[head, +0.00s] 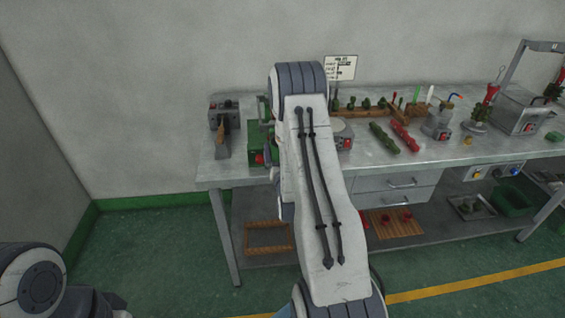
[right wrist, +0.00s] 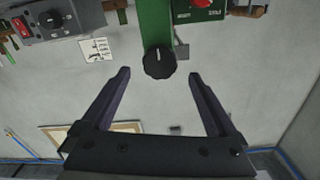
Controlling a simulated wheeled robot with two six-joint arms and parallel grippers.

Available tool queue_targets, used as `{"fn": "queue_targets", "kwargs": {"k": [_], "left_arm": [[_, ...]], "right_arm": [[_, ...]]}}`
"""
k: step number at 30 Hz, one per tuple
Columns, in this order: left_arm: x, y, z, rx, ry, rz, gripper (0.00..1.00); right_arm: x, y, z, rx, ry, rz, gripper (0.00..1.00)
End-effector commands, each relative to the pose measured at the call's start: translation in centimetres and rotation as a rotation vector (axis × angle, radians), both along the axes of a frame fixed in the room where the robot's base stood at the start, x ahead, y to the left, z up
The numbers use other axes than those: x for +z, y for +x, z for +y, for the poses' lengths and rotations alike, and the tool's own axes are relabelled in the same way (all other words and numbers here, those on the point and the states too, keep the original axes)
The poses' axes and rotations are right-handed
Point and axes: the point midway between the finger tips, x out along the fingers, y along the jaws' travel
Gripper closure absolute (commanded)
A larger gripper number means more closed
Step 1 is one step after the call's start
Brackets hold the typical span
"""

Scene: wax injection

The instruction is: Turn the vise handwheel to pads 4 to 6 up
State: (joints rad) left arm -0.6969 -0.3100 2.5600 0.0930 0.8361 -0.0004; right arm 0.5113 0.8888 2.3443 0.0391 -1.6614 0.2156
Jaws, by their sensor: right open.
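In the right wrist view, a round black knob (right wrist: 159,64) with a pale mark on its face, which looks like the vise handwheel, sits at the end of a green bar (right wrist: 154,22). My right gripper (right wrist: 159,73) is open, with one finger on either side of the knob in the picture. Gaps show between knob and fingers; I cannot tell how far the knob lies beyond the tips. In the head view, my right arm hides the gripper and the knob. A green unit (head: 258,142) shows beside the arm on the bench. The numbered pads cannot be made out.
The metal bench (head: 375,165) carries a dark box with a knob (head: 224,112) at left, a sign (head: 341,67) behind, and green (head: 384,138) and red (head: 405,137) pieces right of my arm. A grey machine (head: 521,112) stands at far right. Floor left of the bench is free.

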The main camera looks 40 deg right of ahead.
Motion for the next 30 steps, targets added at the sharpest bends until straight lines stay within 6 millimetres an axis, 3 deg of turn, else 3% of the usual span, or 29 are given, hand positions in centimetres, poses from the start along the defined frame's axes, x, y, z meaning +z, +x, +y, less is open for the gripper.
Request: {"fn": "queue_targets", "kwargs": {"k": [4,10,30], "left_arm": [[-1.2,0.0,0.0,0.000,0.000,0.000,1.00],[-1.7,0.0,0.0,0.000,0.000,0.000,1.00],[-1.7,0.0,0.0,0.000,0.000,0.000,1.00]], "right_arm": [[-0.3,-2.5,1.6,0.000,0.001,0.002,0.06],[-0.2,-4.5,2.8,0.000,0.001,0.000,0.06],[0.0,-4.8,3.2,0.005,0.002,0.003,0.06]]}}
